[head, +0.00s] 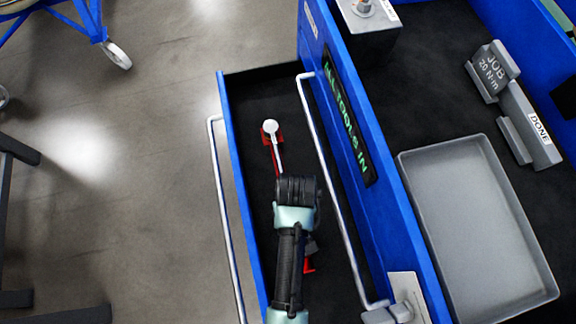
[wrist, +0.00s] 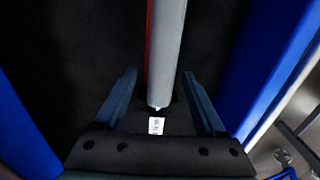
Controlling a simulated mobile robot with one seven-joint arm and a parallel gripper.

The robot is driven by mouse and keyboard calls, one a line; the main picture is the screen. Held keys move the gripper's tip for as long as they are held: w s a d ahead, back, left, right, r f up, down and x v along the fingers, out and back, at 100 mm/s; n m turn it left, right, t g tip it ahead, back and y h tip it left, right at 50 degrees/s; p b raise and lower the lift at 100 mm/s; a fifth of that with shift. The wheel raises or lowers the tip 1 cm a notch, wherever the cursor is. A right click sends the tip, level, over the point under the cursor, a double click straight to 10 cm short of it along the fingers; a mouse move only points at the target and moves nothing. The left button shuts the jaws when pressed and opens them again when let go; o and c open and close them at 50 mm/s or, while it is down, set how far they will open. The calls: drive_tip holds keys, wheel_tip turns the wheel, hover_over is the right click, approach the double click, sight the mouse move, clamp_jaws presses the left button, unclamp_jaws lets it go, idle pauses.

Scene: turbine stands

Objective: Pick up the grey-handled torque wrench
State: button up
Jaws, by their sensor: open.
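The torque wrench (head: 278,157) lies in the open drawer in the head view. Its round silver head (head: 270,126) and thin shaft show, and my arm covers the rest. In the wrist view its grey handle (wrist: 167,45) runs down the middle, with a red strip along its left side and a small white label at its lower end. My gripper (wrist: 158,73) is open, with one finger on each side of the handle and a dark gap between each finger and it. I cannot tell how far above the drawer floor the fingertips are.
On the bench at right are an empty grey tray (head: 405,170) and grey holders marked JOB (head: 492,70) and DONE (head: 530,125).

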drive_tip(key=shift+f, duration=0.7)
clamp_jaws()
drive_tip(key=shift+w+r, duration=0.1)
drive_tip(key=shift+w, duration=0.05)
idle(0.7)
